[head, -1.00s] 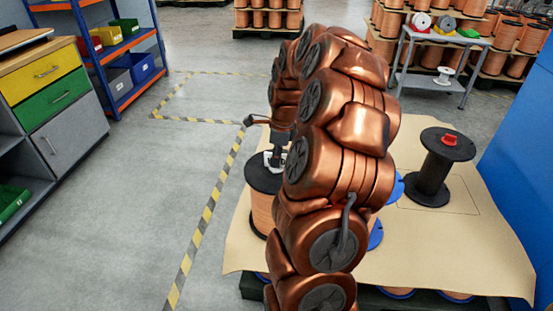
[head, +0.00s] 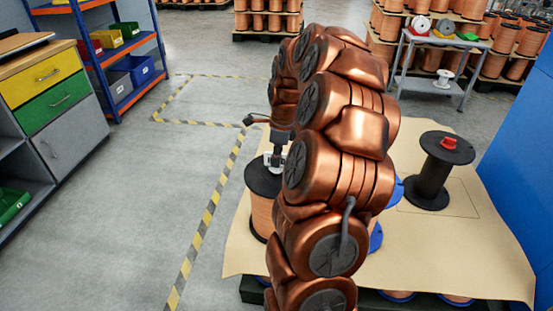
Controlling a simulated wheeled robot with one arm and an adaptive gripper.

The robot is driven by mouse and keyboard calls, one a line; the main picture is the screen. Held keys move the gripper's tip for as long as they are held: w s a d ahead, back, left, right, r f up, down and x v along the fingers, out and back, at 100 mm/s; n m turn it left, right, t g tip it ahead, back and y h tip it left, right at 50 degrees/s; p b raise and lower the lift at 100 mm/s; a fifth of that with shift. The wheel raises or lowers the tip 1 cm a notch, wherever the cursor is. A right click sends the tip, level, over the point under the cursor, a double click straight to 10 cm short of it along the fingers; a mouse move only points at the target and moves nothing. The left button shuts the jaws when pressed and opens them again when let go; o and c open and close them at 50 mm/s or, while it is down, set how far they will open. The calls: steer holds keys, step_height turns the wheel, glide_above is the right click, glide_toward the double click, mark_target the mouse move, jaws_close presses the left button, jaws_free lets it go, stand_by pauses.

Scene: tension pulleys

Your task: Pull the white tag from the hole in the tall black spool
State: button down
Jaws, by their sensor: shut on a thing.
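My gripper (head: 275,156) is at the left of my arm, above a spool with a black top flange (head: 257,183) and copper winding. It points down and is shut on a white tag (head: 269,160), small in this view. The tag shows just over the flange; whether its lower end is still in the spool's hole I cannot tell. My arm hides the right part of this spool. A tall all-black spool (head: 431,180) stands upright on the right, with a red piece (head: 449,143) on its top.
Brown sheeting (head: 420,255) covers the pallet under the spools. Blue spool flanges (head: 376,237) show partly behind my arm. A grey cart (head: 440,85) stands at the back right, a blue panel (head: 525,140) at the right. The floor to the left is clear.

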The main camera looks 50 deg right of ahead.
steer(key=shift+r, duration=0.75)
stand_by(0.4)
steer(key=shift+r+p, duration=0.8)
steer(key=shift+r, duration=1.05)
steer(key=w+a+r+n+g, duration=0.1)
steer(key=w+a+n, duration=0.4)
steer(key=a+n, duration=0.55)
steer(key=w+a+n+g, duration=0.1)
steer(key=w+a+n, duration=0.5)
steer(key=a+n, duration=0.4)
steer(key=w+a+r+n+g, duration=0.1)
steer(key=w+a+n, duration=0.4)
steer(key=a+n, duration=0.55)
step_height(320, 180, up, 11)
steer(key=s+a+m+p, duration=0.1)
steer(key=s+m+p, duration=0.1)
steer(key=p, duration=2.1)
steer(key=shift+s+a+h, duration=0.15)
steer(key=shift+a+h, duration=0.1)
steer(key=shift+h, duration=0.15)
